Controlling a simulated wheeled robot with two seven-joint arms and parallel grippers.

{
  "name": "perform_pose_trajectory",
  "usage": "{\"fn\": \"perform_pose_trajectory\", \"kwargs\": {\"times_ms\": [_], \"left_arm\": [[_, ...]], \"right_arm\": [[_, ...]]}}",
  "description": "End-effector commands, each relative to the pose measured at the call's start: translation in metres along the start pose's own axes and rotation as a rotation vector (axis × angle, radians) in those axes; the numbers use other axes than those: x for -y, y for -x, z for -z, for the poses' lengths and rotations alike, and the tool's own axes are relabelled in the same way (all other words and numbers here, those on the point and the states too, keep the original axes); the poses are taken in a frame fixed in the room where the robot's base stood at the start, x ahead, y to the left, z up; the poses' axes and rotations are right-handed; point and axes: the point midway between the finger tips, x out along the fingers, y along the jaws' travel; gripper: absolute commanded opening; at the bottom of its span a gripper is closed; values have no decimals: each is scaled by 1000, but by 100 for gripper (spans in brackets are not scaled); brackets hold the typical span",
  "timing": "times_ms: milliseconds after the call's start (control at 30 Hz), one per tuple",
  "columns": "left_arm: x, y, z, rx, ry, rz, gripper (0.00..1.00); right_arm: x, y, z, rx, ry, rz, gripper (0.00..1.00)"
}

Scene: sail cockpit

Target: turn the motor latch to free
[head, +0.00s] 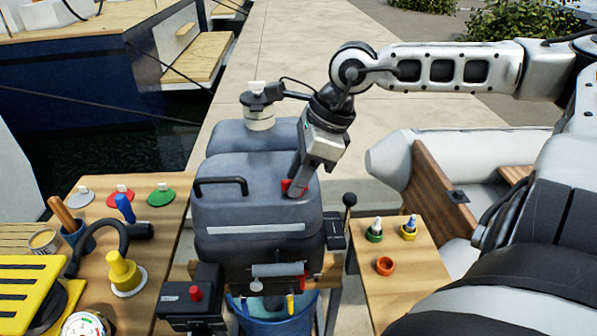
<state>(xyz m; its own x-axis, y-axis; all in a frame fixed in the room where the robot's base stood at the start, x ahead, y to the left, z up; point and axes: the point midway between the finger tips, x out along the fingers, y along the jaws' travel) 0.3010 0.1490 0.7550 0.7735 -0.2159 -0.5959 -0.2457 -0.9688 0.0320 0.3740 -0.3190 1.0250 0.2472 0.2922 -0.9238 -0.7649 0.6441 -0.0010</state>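The outboard motor (225,205) stands in the middle of the head view, with a dark grey-blue cowl and a black handle on top. A small red piece (286,185), which may be the motor latch, shows at the top right of the cowl. My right gripper (299,189) reaches down to it from the upper right. Its fingertips are at the red piece and partly hide it. I cannot tell whether the fingers are closed on it. A second red lever (304,283) sits low on the motor's front. My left gripper is not in view.
A wooden bench (150,262) at left holds a yellow funnel (124,272), a black hose and coloured discs. A small wooden table (402,268) at right holds little bottles. A blue bucket (275,318) stands below the motor. An inflatable boat (430,145) lies behind at right.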

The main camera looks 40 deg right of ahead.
Motion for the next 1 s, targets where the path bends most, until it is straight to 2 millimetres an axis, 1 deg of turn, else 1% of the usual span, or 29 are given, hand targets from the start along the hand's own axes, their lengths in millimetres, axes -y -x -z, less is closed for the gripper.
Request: {"fn": "perform_pose_trajectory", "kwargs": {"times_ms": [133,167,200,267,667,867,1000], "left_arm": [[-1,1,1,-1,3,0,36],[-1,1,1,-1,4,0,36],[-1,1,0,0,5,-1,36],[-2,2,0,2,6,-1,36],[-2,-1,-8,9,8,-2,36],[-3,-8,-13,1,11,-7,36],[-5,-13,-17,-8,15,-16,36]], "right_arm": [[0,0,0,0,0,0,31],[0,0,0,0,0,0,28],[0,0,0,0,0,0,17],[0,0,0,0,0,0,0],[0,-1,1,-1,30,-12,0],[2,-3,2,-2,122,-49,0],[2,-4,2,-3,225,-91,0]]}}
